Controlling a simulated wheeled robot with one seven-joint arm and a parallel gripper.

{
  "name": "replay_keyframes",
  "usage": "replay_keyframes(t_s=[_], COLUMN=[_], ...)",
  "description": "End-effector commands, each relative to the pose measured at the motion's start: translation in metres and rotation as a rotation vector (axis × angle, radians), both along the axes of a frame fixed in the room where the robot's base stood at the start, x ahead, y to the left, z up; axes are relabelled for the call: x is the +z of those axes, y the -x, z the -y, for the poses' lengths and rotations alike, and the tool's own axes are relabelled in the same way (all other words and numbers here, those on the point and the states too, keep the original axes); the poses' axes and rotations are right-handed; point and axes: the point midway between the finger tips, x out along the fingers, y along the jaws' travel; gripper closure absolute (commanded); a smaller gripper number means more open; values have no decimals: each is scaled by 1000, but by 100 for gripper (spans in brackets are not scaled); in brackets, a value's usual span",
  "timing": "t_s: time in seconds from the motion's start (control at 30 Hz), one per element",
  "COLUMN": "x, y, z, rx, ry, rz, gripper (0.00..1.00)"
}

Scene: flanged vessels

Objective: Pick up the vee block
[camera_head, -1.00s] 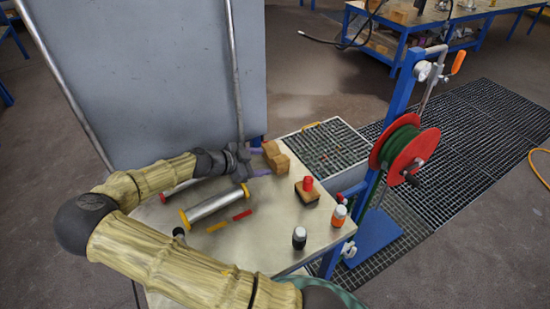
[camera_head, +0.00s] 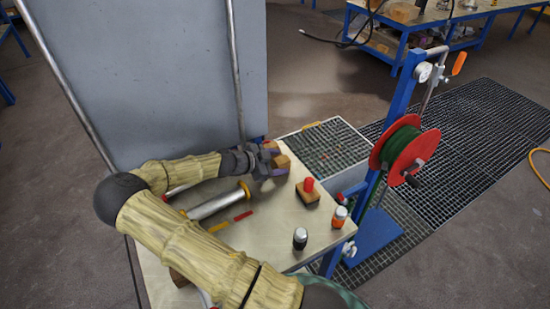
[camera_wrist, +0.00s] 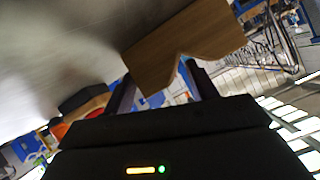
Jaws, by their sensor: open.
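The vee block (camera_head: 283,162) is a wooden block near the far edge of the bench top. In the wrist view the vee block (camera_wrist: 185,45) shows large, with its V notch facing my gripper. My gripper (camera_head: 275,163) is open, and its purple fingers reach to the block in the head view. In the wrist view my gripper's fingers (camera_wrist: 160,78) stand apart, with the block just beyond or between their tips. I cannot tell whether they touch it. The fingers hide part of the block's lower edge.
A metal cylinder with yellow flanges (camera_head: 215,204) lies left. A grey cabinet (camera_head: 150,70) rises behind.

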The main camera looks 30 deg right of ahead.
Motion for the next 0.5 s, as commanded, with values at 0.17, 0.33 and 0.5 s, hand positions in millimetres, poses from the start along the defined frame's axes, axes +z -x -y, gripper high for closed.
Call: replay_keyframes(t_s=[0.17,0.33,0.5], x=[-1,-1,-1], y=[0,1,0], z=[1,3,1], rx=[0,-3,-1], ry=[-1,-1,-1], rz=[0,0,0], gripper=[42,42,42])
